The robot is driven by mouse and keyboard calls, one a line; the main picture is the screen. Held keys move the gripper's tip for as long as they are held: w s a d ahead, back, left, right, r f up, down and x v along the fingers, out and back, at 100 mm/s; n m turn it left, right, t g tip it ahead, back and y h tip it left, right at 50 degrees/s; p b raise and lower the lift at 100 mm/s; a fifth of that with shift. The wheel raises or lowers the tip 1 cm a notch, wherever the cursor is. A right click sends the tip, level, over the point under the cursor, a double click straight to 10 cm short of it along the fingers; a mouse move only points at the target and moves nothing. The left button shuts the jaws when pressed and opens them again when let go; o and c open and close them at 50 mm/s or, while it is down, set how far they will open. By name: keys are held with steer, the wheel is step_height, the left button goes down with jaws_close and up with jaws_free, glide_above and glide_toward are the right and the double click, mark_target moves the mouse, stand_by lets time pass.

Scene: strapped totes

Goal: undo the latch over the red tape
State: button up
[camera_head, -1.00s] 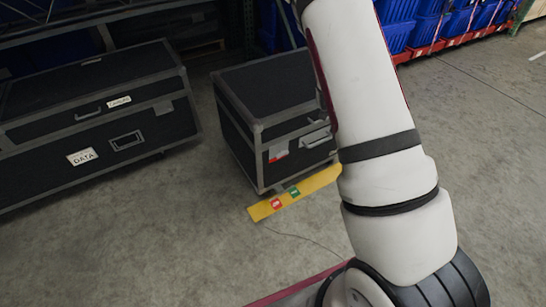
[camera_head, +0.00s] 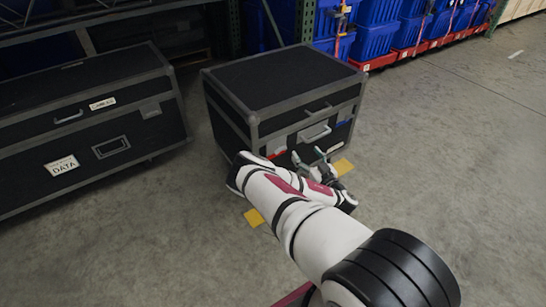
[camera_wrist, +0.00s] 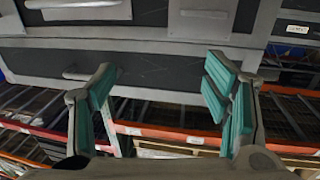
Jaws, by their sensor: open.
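The black case (camera_head: 290,84) with grey edging stands on the floor in the middle of the head view. Red tape (camera_head: 277,153) shows low on its front left, partly hidden by my arm; I cannot make out its latch clearly. My gripper (camera_head: 310,155) is in front of the case below that handle, open and empty. The wrist view, upside down, shows its teal fingers (camera_wrist: 160,75) apart, facing the case front (camera_wrist: 150,72). No red tape shows there.
A long black case (camera_head: 85,125) labelled DATA stands to the left. Yellow floor tape (camera_head: 254,218) lies before the middle case. Blue bins (camera_head: 375,38) and racks stand behind. The floor at right is clear.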

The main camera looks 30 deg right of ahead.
steer(key=s+a+f+n+y, duration=0.2)
steer(key=a+f+y, duration=0.1)
steer(key=a+f, duration=0.1)
steer(key=b, duration=1)
glide_toward(282, 151)
steer(key=w, duration=0.3)
steer(key=w+b, duration=0.3)
steer(key=w, duration=0.5)
steer(key=shift+a+f, duration=0.1)
steer(key=shift+a, duration=0.05)
steer(key=c, duration=1.2)
